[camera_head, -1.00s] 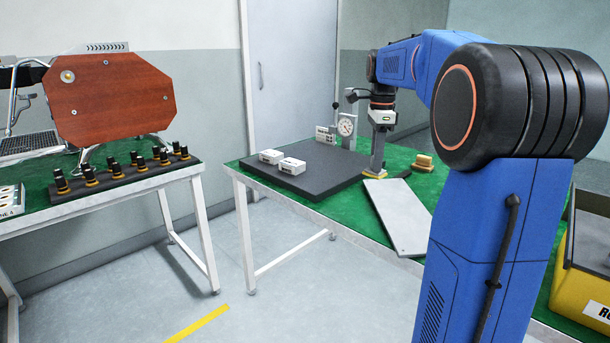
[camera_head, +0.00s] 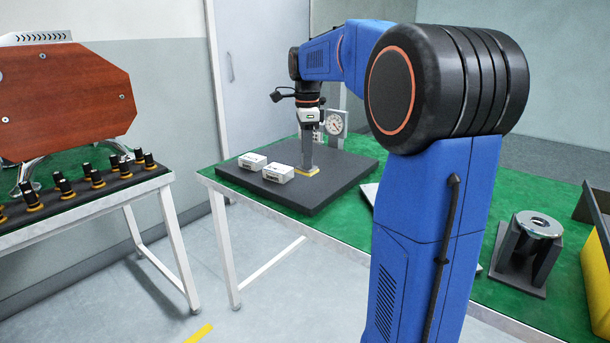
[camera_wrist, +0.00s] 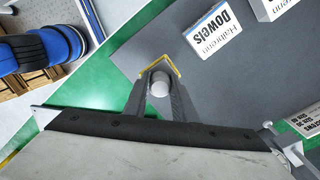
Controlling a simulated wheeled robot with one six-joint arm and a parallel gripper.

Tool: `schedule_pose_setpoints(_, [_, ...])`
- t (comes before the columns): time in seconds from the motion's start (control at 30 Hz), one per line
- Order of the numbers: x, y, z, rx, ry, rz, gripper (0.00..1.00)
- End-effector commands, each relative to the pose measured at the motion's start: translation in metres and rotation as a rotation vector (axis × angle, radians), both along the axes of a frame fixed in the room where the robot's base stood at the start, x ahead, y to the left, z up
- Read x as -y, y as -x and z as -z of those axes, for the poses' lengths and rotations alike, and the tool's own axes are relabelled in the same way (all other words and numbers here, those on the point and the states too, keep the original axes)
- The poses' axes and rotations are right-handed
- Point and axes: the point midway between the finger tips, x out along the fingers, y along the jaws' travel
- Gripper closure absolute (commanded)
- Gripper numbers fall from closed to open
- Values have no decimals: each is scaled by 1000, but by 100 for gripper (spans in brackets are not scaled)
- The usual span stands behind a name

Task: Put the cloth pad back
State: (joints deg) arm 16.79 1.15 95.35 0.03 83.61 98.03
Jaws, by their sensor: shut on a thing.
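The cloth pad (camera_head: 307,173) shows as a small flat piece with a yellow edge at my fingertips, over the dark slab (camera_head: 345,178). In the wrist view its yellow rim (camera_wrist: 155,62) shows beyond the fingers, with a pale round knob between them. My gripper (camera_head: 308,166) points straight down and is shut on the pad; the wrist view shows the two grey fingers (camera_wrist: 160,90) around the knob. The pad is close to the slab's surface; I cannot tell whether it touches. Most of the pad's face is hidden by the fingers.
A dial gauge (camera_head: 334,124) stands behind to the right. A metal ring stand (camera_head: 538,228) is at the right. The slab's front right is clear.

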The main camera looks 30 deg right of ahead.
Motion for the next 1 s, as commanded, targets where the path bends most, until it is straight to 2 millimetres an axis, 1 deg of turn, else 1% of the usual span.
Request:
schedule_pose_setpoints(0.03, [0, 0, 5, -1, 0, 0, 97])
schedule_pose_setpoints(0.27, [0, 0, 19, -1, 0, 0, 97])
schedule_pose_setpoints(0.5, [0, 0, 50, -2, -1, 0, 97])
schedule_pose_setpoints(0.6, [0, 0, 54, 1, 0, 0, 97])
schedule_pose_setpoints(0.9, [0, 0, 56, 0, 0, 0, 97])
schedule_pose_setpoints(0.93, [0, 0, 56, 0, 0, 0, 74])
schedule_pose_setpoints(0.97, [0, 0, 56, 1, 0, 0, 66])
schedule_pose_setpoints(1.0, [0, 0, 56, 1, 0, 0, 57])
